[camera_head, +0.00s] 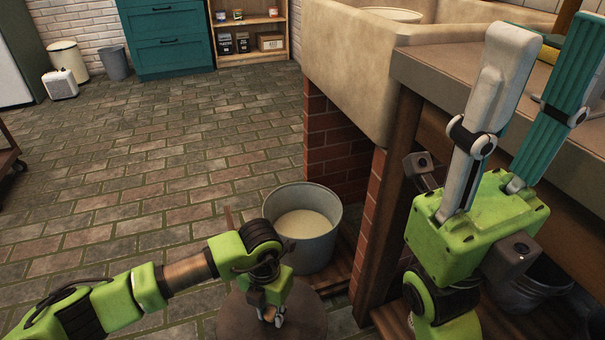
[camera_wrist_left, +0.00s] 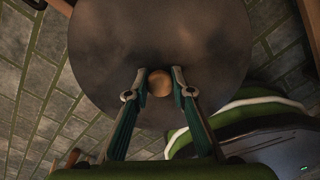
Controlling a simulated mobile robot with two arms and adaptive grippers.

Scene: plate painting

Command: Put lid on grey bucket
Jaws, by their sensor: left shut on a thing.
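The grey bucket (camera_head: 323,240) stands upright and uncovered beside the brick pillar, with pale contents inside. The round, dark brownish-grey lid (camera_head: 235,318) is in front of it, at the bottom of the head view. My left gripper (camera_head: 272,318) is over the lid. In the left wrist view its fingers (camera_wrist_left: 159,88) are shut on the lid's round wooden knob (camera_wrist_left: 160,76), and the lid's disc (camera_wrist_left: 150,40) fills the upper middle. The lid's height above the floor is hard to tell. My right gripper (camera_head: 553,30) is open and empty, fingers pointing up.
A stone sink (camera_head: 345,60) and wooden counter (camera_head: 440,75) stand on brick and wooden supports to the right of the bucket. A dark metal bucket (camera_head: 530,285) is under the counter. The paved floor (camera_head: 130,190) to the left is clear. A teal cabinet (camera_head: 170,40) stands behind.

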